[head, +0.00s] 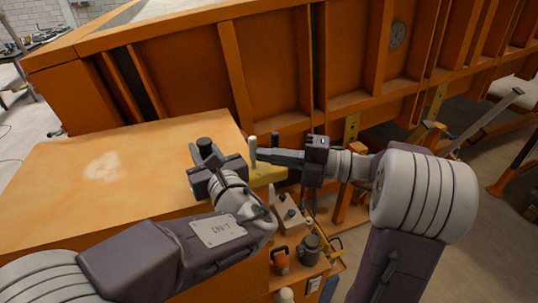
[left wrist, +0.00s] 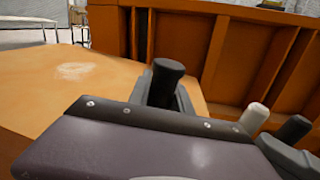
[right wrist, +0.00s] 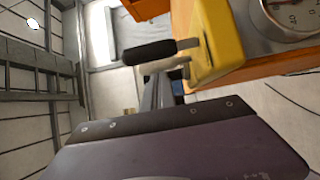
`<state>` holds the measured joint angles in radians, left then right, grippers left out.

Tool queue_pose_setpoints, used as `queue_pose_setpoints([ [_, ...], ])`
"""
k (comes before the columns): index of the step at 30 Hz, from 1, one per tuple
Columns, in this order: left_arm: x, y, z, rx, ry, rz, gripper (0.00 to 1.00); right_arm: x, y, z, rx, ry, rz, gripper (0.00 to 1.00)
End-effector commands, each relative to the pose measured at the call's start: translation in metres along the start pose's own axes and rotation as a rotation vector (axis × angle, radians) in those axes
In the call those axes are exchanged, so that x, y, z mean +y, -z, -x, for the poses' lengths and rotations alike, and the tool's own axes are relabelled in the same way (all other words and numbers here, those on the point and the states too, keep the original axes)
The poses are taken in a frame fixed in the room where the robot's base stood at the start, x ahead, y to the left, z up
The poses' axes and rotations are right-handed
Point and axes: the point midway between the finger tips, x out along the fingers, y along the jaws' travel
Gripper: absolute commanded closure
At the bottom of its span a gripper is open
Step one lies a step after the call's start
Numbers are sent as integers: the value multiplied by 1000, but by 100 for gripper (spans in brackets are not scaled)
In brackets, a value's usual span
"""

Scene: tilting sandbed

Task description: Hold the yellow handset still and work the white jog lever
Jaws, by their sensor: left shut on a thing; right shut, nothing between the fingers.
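The yellow handset (head: 263,175) is partly hidden behind my grippers. In the right wrist view its yellow body (right wrist: 220,35) shows at the top. The white jog lever (head: 252,147) stands upright; it also shows in the left wrist view (left wrist: 254,118). A black lever (left wrist: 295,128) stands close to it. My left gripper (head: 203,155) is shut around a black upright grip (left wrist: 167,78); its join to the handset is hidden. My right gripper (head: 262,156) is shut and empty, its tips right beside the white lever. I cannot tell whether they touch.
An orange bench top (head: 100,190) lies left, mostly clear. The ribbed orange wall of the sandbed (head: 270,65) rises behind. Below the handset, a shelf holds an orange item (head: 280,262), a grey mug-like item (head: 310,248) and a box. A round gauge (head: 397,35) is on the wall.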

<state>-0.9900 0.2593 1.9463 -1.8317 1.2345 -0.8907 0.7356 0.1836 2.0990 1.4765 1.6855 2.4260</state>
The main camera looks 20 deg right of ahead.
Motion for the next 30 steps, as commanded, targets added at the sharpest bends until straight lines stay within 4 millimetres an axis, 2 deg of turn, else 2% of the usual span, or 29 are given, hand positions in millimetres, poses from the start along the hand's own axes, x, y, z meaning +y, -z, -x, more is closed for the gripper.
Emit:
queue_pose_setpoints([
  [10, 0, -1, 0, -1, 0, 1, 100, 1, -2, -1, 0, 0, 1, 100],
  [17, 0, 0, 0, -1, 1, 0, 100, 9, -18, -12, 1, -1, 2, 100],
  [30, -1, 0, 0, 0, 3, -1, 100, 10, -17, -12, 0, -2, 2, 100],
])
